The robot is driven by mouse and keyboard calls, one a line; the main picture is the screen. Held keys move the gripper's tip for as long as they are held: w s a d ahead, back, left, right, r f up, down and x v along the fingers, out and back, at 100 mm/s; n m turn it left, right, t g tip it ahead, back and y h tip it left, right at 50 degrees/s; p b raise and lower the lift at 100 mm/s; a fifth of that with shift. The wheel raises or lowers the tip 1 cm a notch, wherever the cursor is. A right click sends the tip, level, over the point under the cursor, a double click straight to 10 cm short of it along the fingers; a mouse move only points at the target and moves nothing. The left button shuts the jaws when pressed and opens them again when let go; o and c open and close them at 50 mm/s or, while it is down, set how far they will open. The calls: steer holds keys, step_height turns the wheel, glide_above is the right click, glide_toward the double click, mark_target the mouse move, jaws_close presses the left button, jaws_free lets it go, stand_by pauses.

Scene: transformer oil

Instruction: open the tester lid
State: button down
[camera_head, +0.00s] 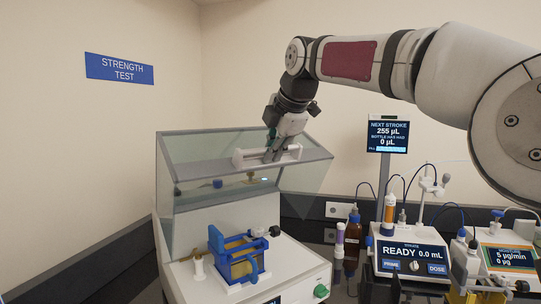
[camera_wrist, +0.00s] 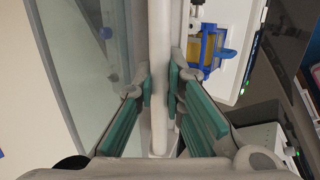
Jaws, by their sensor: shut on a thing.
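The tester (camera_head: 290,258) is a white box on the bench at the lower middle of the head view. Its clear lid (camera_head: 190,147) is raised and tilted above the body, leaving a gap at the front. A pale bar handle (camera_head: 242,159) runs along the lid's upper panel. My gripper (camera_head: 273,150) is shut on this handle. In the wrist view the handle (camera_wrist: 158,60) passes between the green finger pads. A blue-framed test cell (camera_head: 238,262) with yellow contents sits inside the tester, and it also shows in the wrist view (camera_wrist: 205,47).
Right of the tester stand a brown bottle (camera_head: 353,240), a dosing unit (camera_head: 411,257) reading "READY 0.0 mL", a display (camera_head: 388,134) on a post, and a moisture meter (camera_head: 508,258). A "STRENGTH TEST" sign (camera_head: 119,69) is on the wall at left.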

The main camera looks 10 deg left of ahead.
steer(key=c, duration=1.9)
jaws_free()
steer(key=v, duration=1.2)
